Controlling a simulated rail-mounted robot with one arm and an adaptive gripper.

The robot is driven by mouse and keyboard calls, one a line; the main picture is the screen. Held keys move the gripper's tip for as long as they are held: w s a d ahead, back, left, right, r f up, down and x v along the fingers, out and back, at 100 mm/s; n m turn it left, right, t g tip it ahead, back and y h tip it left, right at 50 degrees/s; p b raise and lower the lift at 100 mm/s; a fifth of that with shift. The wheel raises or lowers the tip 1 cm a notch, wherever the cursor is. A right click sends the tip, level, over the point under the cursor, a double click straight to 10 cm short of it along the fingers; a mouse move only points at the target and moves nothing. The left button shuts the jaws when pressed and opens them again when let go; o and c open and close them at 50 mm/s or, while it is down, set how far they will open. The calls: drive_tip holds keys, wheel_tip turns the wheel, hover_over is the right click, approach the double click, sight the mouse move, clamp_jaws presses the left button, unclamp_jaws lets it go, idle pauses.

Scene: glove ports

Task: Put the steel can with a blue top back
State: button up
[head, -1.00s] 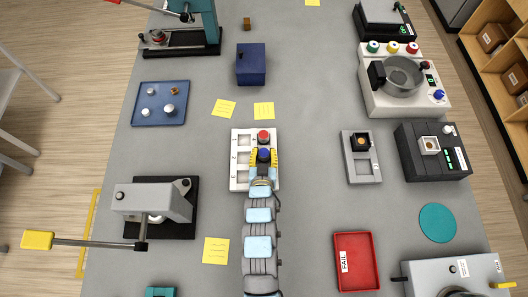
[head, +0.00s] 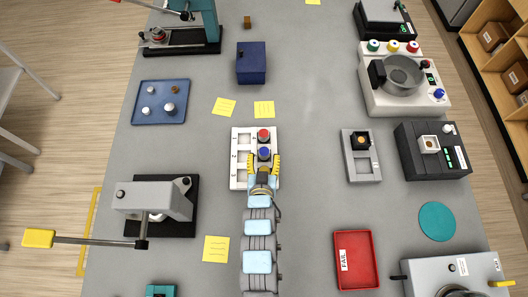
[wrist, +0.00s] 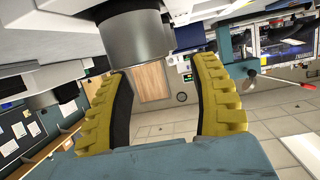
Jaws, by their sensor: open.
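The steel can with a blue top (head: 264,153) stands upright in the right column of the white numbered rack (head: 238,183), by the row marked 2. In the wrist view a grey steel cylinder (wrist: 132,42), which looks like this can, is beyond the fingertips. My gripper (head: 263,162) is open, with its yellow fingers just on the near side of the can. In the wrist view the space between the fingers of my gripper (wrist: 160,75) is empty. The can's lower part is hidden in the head view.
A red-topped can (head: 263,134) stands right behind the blue one in the rack. A press with a yellow-ended lever (head: 155,205) stands to the left, a grey fixture (head: 362,170) and a red tray (head: 356,260) to the right. The table between rack and fixture is clear.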

drive_tip(key=v, duration=0.8)
drive_tip(key=shift+b, duration=0.4)
